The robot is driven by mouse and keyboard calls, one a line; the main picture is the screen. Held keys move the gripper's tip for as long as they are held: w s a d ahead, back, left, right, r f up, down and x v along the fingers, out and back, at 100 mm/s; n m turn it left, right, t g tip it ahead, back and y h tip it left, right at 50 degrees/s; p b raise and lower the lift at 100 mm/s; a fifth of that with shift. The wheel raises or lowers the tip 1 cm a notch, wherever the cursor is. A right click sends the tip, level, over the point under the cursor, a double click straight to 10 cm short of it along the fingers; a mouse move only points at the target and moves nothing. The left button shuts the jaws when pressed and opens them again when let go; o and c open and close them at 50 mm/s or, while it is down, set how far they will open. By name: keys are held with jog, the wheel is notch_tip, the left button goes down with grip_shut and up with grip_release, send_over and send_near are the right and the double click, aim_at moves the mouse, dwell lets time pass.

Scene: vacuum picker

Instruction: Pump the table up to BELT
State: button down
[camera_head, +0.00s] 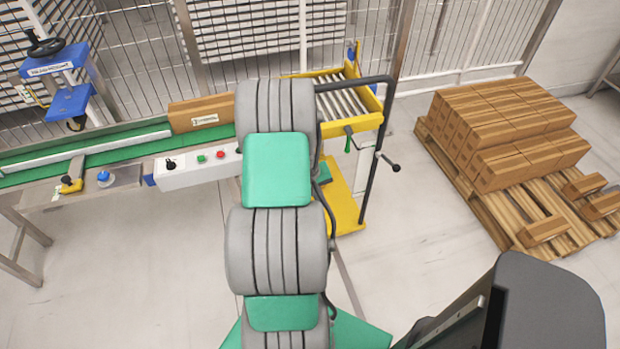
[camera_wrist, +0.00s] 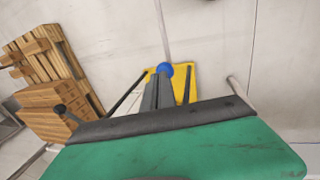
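The yellow lift table (camera_head: 368,121) stands right of the belt's end in the head view, with rollers on top and a black handle frame (camera_head: 377,150). Its yellow base (camera_head: 342,208) is on the floor, partly hidden by my grey-and-green arm. A green-handled lever (camera_head: 348,140) and a ball-ended lever (camera_head: 391,163) show at its side. The green belt (camera_head: 118,152) runs in from the left and carries a carton (camera_head: 200,113). My gripper cannot be made out in either view. In the wrist view, a yellow part (camera_wrist: 186,80) shows beyond a dark-edged green surface.
A pallet (camera_head: 512,222) of brown cartons (camera_head: 503,130) stands at the right. A control box (camera_head: 195,168) with buttons is on the belt's near side. Wire fencing (camera_head: 140,50) closes the back. Floor between the lift table and the pallet is clear.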

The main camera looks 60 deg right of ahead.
jog(key=r, duration=0.1)
jog(key=p, duration=0.1)
jog(key=r, duration=0.1)
jog(key=shift+w+d+r, duration=0.25)
jog(key=shift+r, duration=0.1)
jog(key=shift+f, duration=0.15)
notch_tip(320, 180, up, 6)
jog(key=p, duration=0.4)
